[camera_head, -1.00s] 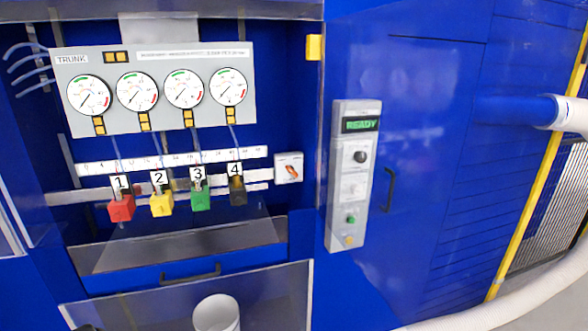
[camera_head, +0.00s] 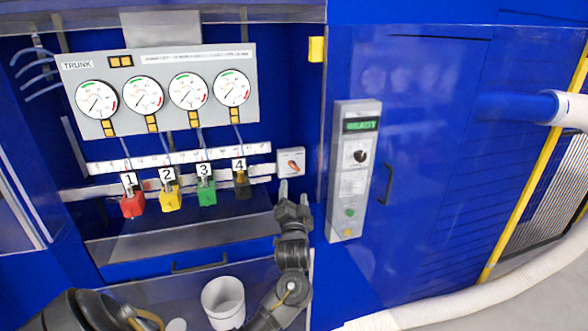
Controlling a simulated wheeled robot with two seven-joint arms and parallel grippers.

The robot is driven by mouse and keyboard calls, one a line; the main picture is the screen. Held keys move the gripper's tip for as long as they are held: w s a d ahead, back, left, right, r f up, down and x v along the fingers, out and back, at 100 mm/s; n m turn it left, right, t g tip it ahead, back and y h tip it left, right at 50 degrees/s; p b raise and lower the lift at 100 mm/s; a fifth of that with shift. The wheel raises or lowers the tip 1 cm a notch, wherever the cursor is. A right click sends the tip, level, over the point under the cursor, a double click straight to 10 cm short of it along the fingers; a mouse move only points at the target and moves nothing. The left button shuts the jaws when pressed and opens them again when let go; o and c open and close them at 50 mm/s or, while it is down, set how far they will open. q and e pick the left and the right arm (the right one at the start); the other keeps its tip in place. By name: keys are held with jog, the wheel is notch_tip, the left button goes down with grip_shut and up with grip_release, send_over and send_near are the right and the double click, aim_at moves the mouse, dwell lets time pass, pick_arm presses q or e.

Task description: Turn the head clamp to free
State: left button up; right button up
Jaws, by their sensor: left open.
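A small grey switch box (camera_head: 291,154) with an orange turn handle (camera_head: 294,167) is mounted right of the numbered blocks, and I take it to be the head clamp. The handle slants from upper left to lower right; any position lettering is too small to read. My left gripper (camera_head: 293,189) is just below the box, fingers pointing up, open and empty. A gap shows between its fingertips and the handle. My right gripper is not in view.
A control panel (camera_head: 351,170) stands to the right. A white bucket (camera_head: 223,305) is below, left of my forearm. A white hose (camera_head: 470,300) crosses lower right.

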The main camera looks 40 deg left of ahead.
aim_at(294, 168)
pick_arm(q)
jog(key=p+x, duration=0.2)
jog(key=x, duration=0.7)
jog(key=shift+w+a+p, duration=0.15)
jog(key=shift+w+p, duration=0.15)
jog(key=shift+p, duration=0.1)
jog(key=shift+w+a+r, duration=0.1)
jog(key=shift+w+a, duration=0.25)
jog(key=shift+w, duration=0.1)
